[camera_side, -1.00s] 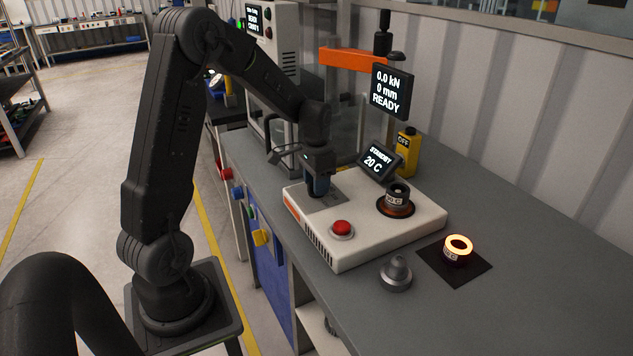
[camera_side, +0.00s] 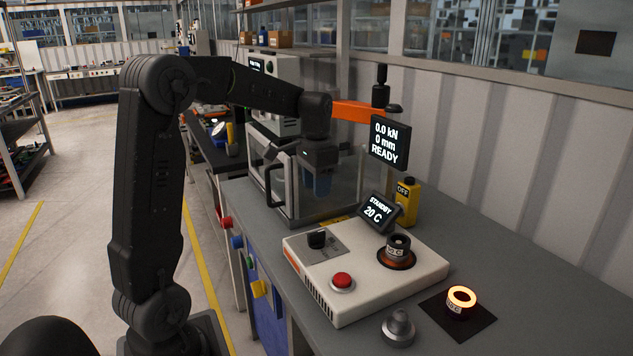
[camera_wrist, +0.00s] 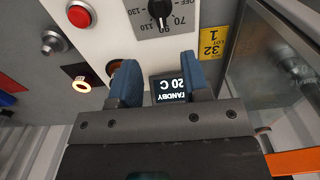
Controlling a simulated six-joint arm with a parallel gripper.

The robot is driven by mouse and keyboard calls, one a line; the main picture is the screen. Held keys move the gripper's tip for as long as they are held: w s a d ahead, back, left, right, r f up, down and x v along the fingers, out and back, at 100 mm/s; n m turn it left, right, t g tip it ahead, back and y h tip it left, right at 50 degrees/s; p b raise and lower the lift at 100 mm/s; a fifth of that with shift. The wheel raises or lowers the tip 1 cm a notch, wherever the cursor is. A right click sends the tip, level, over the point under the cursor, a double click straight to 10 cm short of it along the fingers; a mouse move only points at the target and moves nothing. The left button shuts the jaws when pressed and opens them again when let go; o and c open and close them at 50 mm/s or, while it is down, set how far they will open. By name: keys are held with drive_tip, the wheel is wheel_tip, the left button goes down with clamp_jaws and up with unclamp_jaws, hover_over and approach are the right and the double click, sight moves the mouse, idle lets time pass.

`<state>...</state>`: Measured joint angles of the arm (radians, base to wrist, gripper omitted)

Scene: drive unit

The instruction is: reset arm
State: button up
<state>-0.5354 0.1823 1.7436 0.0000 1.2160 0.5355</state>
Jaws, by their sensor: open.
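My gripper (camera_side: 318,185) hangs above the back left part of the white heater unit (camera_side: 385,262), pointing down, empty and clear of it. In the wrist view its two blue fingers (camera_wrist: 160,84) stand apart with nothing held between them. The black dial knob (camera_side: 317,238) on the unit's grey plate is free of the fingers; it also shows in the wrist view (camera_wrist: 160,10). The unit's display (camera_side: 380,208) reads STANDBY 20 C. A dark labelled ring part (camera_side: 397,247) sits on the unit's round orange-brown seat.
A red button (camera_side: 342,280) is on the unit's front.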

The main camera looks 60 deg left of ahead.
drive_tip(key=shift+r, duration=0.25)
drive_tip(key=shift+d, duration=0.1)
drive_tip(key=s+d+r+t, duration=0.1)
drive_tip(key=s+d+t, duration=0.1)
drive_tip(key=s+d, duration=0.6)
drive_tip(key=s+d+t, duration=0.3)
drive_tip(key=s+d, duration=0.4)
drive_tip(key=d, duration=0.5)
drive_tip(key=shift+s+d+r, duration=0.2)
drive_tip(key=shift+s+r, duration=0.15)
